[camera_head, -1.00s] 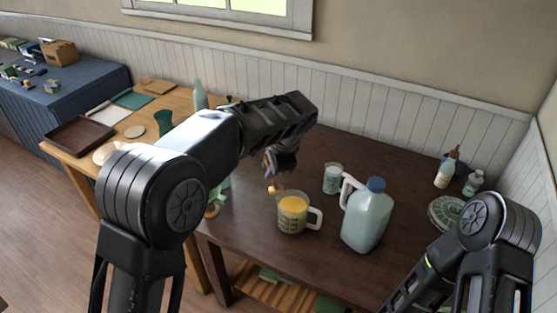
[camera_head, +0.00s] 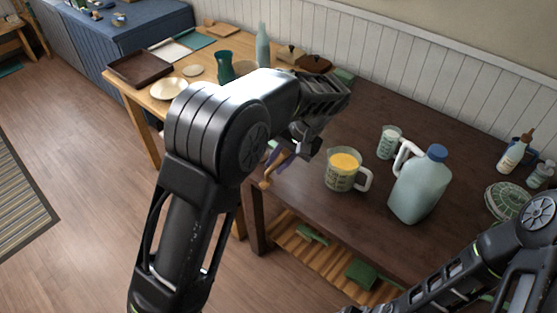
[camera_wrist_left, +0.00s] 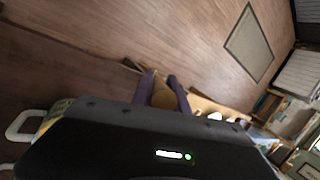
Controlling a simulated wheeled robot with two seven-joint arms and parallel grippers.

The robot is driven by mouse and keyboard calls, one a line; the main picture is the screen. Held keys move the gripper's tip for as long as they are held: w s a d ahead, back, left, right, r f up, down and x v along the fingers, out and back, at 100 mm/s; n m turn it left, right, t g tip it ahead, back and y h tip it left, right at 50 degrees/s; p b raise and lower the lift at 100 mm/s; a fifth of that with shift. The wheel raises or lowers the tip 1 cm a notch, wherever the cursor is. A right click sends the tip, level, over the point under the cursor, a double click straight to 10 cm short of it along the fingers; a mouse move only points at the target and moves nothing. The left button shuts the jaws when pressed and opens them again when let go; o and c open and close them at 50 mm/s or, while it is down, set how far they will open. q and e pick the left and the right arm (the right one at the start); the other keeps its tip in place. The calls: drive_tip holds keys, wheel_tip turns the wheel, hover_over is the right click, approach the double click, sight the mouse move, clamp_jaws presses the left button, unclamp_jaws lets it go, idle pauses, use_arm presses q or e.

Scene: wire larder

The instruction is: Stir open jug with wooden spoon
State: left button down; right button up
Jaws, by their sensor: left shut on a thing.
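The open jug (camera_head: 340,180), clear with a white handle and orange-yellow contents, stands upright on the dark table. My left gripper (camera_head: 278,158) is left of the jug and apart from it, shut on the wooden spoon (camera_head: 265,184). The spoon hangs tilted downward, outside the jug, by the table's left front corner. In the left wrist view, the purple fingers (camera_wrist_left: 163,92) close around a piece of the spoon (camera_wrist_left: 164,98); the gripper body hides much of it. The jug's white handle (camera_wrist_left: 18,127) shows at the left edge there. My right arm shows at lower right, but its gripper does not.
A large blue-capped jug (camera_head: 420,188) stands right of the open jug, with a small cup (camera_head: 389,142) behind. Bottles (camera_head: 515,155) and a patterned green dish (camera_head: 506,200) are at the right. A lighter table (camera_head: 137,85) with a brown tray (camera_head: 140,67) adjoins at left.

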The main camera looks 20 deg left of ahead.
use_arm(q)
drive_tip(key=w+d+r+m+t+h+p, duration=0.4)
drive_tip(key=w+d+r+m+t, duration=0.2)
drive_tip(key=w+d+r+m, duration=0.9)
drive_tip(key=s+a+f+m+b, duration=0.1)
drive_tip(key=s+f+m+b, duration=0.2)
drive_tip(key=f, duration=1.2)
drive_tip(key=b, duration=0.3)
drive_tip(key=shift+a+f, duration=0.3)
drive_tip(key=shift+a, duration=0.1)
